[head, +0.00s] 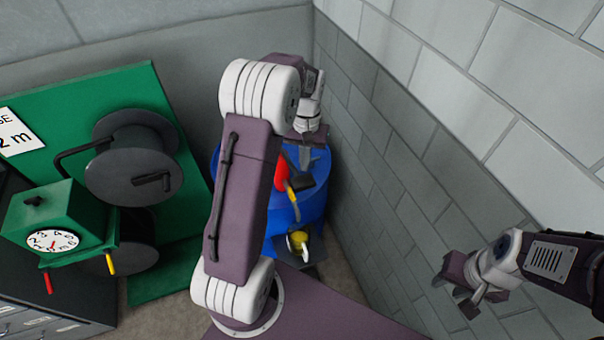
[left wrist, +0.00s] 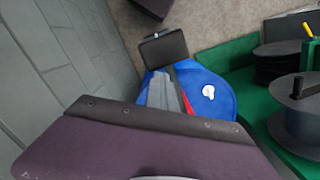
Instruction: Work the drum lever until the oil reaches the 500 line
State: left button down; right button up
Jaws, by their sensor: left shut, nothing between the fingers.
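The blue drum (head: 284,212) stands against the wall, partly hidden behind my left arm. A red lever (head: 281,170) with a yellow part below it is on top of the drum. In the left wrist view the lever (left wrist: 186,100) shows as a thin red strip beside my fingers. My left gripper (head: 306,158) is shut and empty above the drum top, close to the lever; whether it touches is unclear. A small yellow-filled vessel (head: 299,242) sits on a dark stand in front of the drum; its lines are too small to read. My right gripper (head: 480,301) is open and empty, far from the drum.
A green stand (head: 150,85) with dark reels (head: 135,172) and a dial box (head: 55,225) is at the left, above a dark cabinet (head: 60,318). The block wall (head: 420,150) closes in on the drum's right side. Some bare floor (head: 345,262) shows beside the dark stand.

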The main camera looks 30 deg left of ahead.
pick_arm(q)
notch_tip(320, 180, up, 9)
jog(key=b, duration=0.2)
jog(key=shift+w, duration=0.4)
jog(key=shift+a+f, duration=0.1)
jog(key=shift+f, duration=0.05)
dwell(0.8)
